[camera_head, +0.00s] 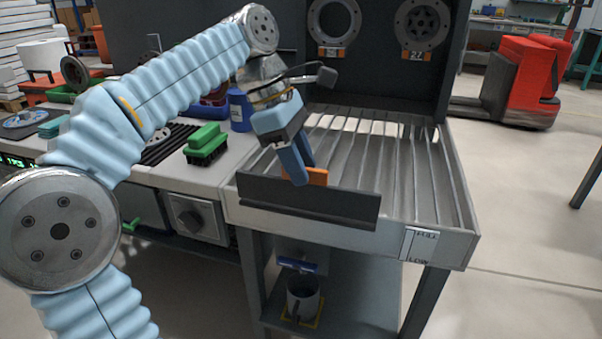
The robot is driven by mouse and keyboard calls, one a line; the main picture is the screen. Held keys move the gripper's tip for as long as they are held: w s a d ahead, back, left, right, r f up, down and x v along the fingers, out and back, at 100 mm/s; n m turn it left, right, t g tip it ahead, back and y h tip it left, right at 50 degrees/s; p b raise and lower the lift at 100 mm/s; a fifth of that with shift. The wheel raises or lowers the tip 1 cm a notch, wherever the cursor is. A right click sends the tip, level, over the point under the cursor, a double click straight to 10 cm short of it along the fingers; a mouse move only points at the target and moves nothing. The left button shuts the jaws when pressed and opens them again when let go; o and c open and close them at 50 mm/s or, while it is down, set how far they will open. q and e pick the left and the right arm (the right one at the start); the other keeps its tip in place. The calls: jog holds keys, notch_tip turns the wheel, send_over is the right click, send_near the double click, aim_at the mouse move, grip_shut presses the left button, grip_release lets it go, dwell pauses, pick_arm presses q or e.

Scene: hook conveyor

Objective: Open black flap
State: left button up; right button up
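The black flap (290,197) is a long dark plate along the front edge of the slatted metal conveyor tray (447,238). It stands upright, with an orange tab (319,177) at its top edge. My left gripper (306,174) reaches down from above, its two blue fingers at the orange tab. The front finger hides part of the tab and overlaps the flap's top edge. A gap shows between the fingers higher up, but I cannot tell whether they are closed on the tab. My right gripper is not in view.
A green brush (206,143) and a blue bottle (240,110) stand on the bench left of the tray. A dark panel with round ports (333,20) rises behind it. A mug (302,297) sits on the shelf below. The slats look empty.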

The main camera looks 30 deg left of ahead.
pick_arm(q)
jog(key=shift+d+f, duration=0.1)
jog(key=shift+f, duration=0.05)
grip_shut()
jog(key=shift+f, duration=0.15)
dwell(1.3)
